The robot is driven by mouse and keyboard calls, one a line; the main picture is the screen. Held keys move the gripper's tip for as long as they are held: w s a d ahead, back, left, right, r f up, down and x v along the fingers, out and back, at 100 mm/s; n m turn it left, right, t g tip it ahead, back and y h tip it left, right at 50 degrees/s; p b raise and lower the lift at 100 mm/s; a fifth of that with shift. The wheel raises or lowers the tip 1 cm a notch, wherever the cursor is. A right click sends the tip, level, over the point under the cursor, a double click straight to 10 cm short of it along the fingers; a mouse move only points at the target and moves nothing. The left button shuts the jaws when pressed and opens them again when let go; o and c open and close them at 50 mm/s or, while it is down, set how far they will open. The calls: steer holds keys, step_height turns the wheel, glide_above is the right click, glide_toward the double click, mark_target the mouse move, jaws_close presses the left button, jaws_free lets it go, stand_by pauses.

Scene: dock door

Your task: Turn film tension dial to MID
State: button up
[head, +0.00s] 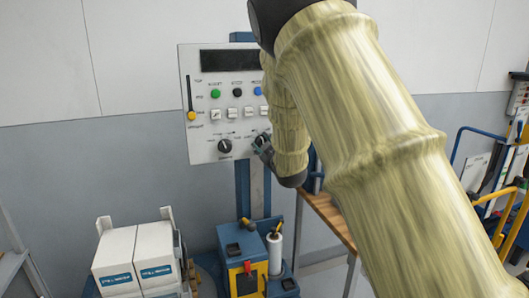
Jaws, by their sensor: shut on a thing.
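The control panel (200,75) stands upright on a blue post, with a dark display, coloured buttons and a row of small switches. Two black dials are low on it. The left dial (225,146) is clear of my gripper. My gripper (263,143) is at the right dial, shut on it, at the panel's lower right. My arm hides the panel's right side and most of the right dial. The dial labels are too small to read, so I cannot tell which one is film tension or where its pointer stands.
A yellow and blue machine (246,268) with a white film roll (274,254) stands below the panel. White boxes (134,262) are at the lower left. A wooden table (328,215) is behind my arm. A yellow-railed cart (507,215) stands at the right.

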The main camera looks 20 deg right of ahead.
steer(key=shift+f+n+b, duration=0.15)
steer(key=shift+n+b, duration=0.25)
steer(key=shift+n, duration=0.3)
steer(key=o, duration=1)
steer(key=shift+o, duration=0.2)
steer(key=s, duration=1.2)
steer(key=shift+d, duration=0.2)
